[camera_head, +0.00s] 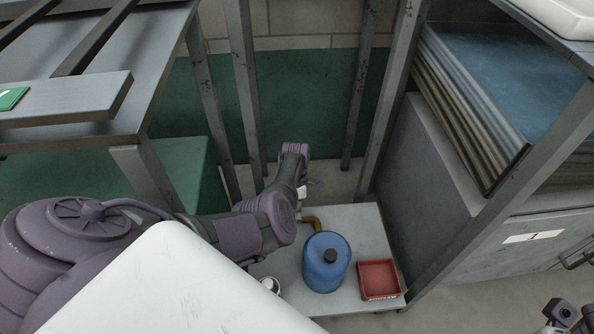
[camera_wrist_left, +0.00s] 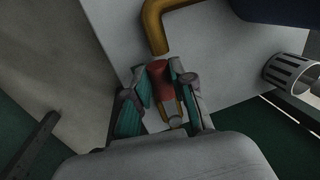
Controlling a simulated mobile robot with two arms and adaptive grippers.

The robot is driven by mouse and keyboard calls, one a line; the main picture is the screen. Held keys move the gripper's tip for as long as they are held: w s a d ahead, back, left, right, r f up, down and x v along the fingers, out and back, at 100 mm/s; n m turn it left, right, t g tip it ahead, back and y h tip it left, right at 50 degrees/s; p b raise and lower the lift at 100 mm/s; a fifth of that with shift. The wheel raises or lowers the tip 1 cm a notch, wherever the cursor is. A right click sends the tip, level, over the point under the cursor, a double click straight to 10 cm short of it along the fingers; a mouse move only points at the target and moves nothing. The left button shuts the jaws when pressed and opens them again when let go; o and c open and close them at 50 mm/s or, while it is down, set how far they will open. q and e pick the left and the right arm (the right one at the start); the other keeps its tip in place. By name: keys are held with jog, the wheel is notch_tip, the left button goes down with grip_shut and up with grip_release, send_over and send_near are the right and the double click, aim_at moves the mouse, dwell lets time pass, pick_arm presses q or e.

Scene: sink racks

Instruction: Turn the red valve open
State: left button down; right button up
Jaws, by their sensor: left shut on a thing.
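The red valve (camera_wrist_left: 159,82) shows in the left wrist view, close to the open end of a yellow-orange bent pipe (camera_wrist_left: 156,30). My left gripper (camera_wrist_left: 162,86) has its two teal-padded fingers on either side of the valve and is shut on it. In the head view my left arm reaches over the low table, and the same pipe (camera_head: 314,221) shows beside a blue canister. The valve and fingertips are hidden there by my arm. A part that looks like my right gripper (camera_head: 562,312) shows at the bottom right corner, cut off by the edge.
The blue canister (camera_head: 326,264) and a red tray (camera_head: 379,278) stand on the grey table (camera_head: 357,222). Metal posts (camera_head: 386,105) rise around it. A rack (camera_head: 120,95) is at the left and a grey cabinet (camera_head: 430,165) at the right. A white slotted holder (camera_wrist_left: 289,73) is near the gripper.

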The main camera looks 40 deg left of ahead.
pick_arm(q)
jog(key=shift+w+a, duration=0.1)
jog(key=shift+a, duration=0.05)
jog(key=c, duration=1)
grip_release()
jog(key=shift+r, duration=0.1)
jog(key=r, duration=0.4)
jog(key=w+a+r, duration=0.1)
jog(key=r, duration=0.6)
jog(key=shift+w+a+r, duration=0.25)
jog(key=shift+w+r, duration=0.1)
